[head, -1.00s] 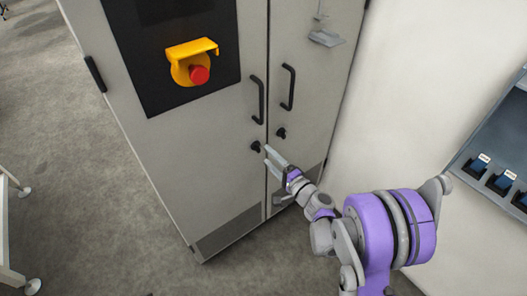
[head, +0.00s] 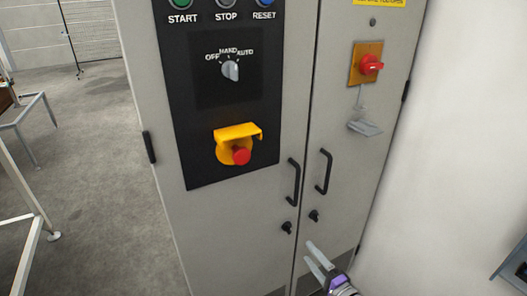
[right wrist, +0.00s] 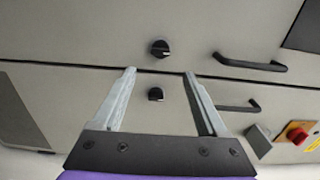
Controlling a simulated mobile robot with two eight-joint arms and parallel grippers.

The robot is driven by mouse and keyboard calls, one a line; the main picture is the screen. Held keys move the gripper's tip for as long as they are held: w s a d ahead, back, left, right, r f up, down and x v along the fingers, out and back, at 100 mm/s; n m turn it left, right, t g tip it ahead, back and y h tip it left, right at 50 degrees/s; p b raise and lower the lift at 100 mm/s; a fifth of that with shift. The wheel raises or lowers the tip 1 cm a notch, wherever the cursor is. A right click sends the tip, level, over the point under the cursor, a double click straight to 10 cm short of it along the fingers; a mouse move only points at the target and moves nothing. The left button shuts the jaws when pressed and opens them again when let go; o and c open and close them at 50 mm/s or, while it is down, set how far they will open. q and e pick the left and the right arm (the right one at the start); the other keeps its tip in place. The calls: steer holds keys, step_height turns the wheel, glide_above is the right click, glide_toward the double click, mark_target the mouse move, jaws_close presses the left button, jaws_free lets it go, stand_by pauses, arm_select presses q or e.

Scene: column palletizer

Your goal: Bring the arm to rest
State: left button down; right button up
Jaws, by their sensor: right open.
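My right gripper (head: 319,262) shows at the bottom of the head view, in front of the lower part of a grey two-door cabinet (head: 235,225). Its two pale fingers are apart with nothing between them. In the right wrist view the open fingers of the right gripper (right wrist: 160,85) point toward the cabinet doors. Two black knobs, one upper (right wrist: 160,48) and one lower (right wrist: 155,94), show between and beyond the fingertips. Most of the right arm is out of the head view. My left gripper is not in view.
The cabinet has two black handles (head: 294,182), a yellow-shrouded red emergency button (head: 241,155), a selector switch (head: 230,70) and a red rotary switch (head: 371,65). A pale wall stands at right. Grey floor (head: 95,150) is open at left, beside a metal frame (head: 30,240).

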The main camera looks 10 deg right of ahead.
steer(key=s+a+n+g, duration=0.8)
steer(key=s+a+n, duration=0.1)
steer(key=s+a, duration=0.15)
steer(key=s+d+f+n+g+h, duration=0.1)
steer(key=s+d+n+g+h, duration=0.15)
steer(key=s, duration=0.55)
steer(key=s+d+f+n+g+h, duration=0.1)
steer(key=s+d+n+g+h, duration=0.2)
steer(key=s, duration=0.6)
arm_select(q)
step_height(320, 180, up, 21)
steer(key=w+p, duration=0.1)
steer(key=p, duration=1.7)
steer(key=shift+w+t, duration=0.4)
arm_select(e)
step_height(320, 180, up, 21)
steer(key=w+d+t, duration=0.1)
steer(key=w+t, duration=0.1)
steer(key=shift+h, duration=0.35)
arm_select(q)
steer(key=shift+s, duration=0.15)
arm_select(e)
steer(key=shift+s+d+f+m, duration=0.1)
steer(key=shift+s+m, duration=0.1)
steer(key=shift+m, duration=0.05)
steer(key=shift+w, duration=0.1)
